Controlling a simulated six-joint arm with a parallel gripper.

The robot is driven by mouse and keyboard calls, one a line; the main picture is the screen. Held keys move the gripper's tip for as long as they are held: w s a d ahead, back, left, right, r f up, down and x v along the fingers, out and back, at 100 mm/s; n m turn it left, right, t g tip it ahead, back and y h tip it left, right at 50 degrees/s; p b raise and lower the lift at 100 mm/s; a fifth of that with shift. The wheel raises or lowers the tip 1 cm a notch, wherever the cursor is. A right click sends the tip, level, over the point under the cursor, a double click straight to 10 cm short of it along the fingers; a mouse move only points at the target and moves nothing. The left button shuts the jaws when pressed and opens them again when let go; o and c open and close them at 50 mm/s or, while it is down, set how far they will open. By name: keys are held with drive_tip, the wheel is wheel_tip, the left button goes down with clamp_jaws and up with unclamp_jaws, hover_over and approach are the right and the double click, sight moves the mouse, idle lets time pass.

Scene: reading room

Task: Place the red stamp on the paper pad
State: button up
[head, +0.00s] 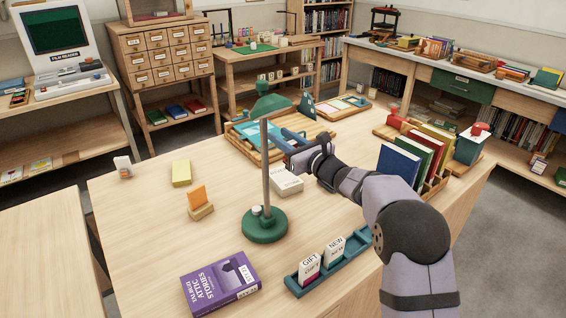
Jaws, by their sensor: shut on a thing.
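I see no red stamp for certain. A small red object (397,119) stands on the wooden tray at the back right, and another red object (480,129) sits on a pale-topped teal box. Both are apart from my gripper.
A green desk lamp (265,226) stands close left of the gripper. A teal holder (303,289) with two labelled pieces and a purple book (220,283) lie in front. Upright books (398,164) stand right.

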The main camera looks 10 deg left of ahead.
drive_tip(key=shift+f, duration=3.35)
drive_tip(key=shift+f, duration=0.2)
drive_tip(key=o, duration=1.1)
drive_tip(key=shift+c, duration=0.2)
drive_tip(key=shift+r, duration=0.1)
drive_tip(key=shift+r, duration=0.15)
drive_tip(key=b+v, duration=0.1)
drive_tip(key=v, duration=1.1)
drive_tip(key=shift+b, duration=0.4)
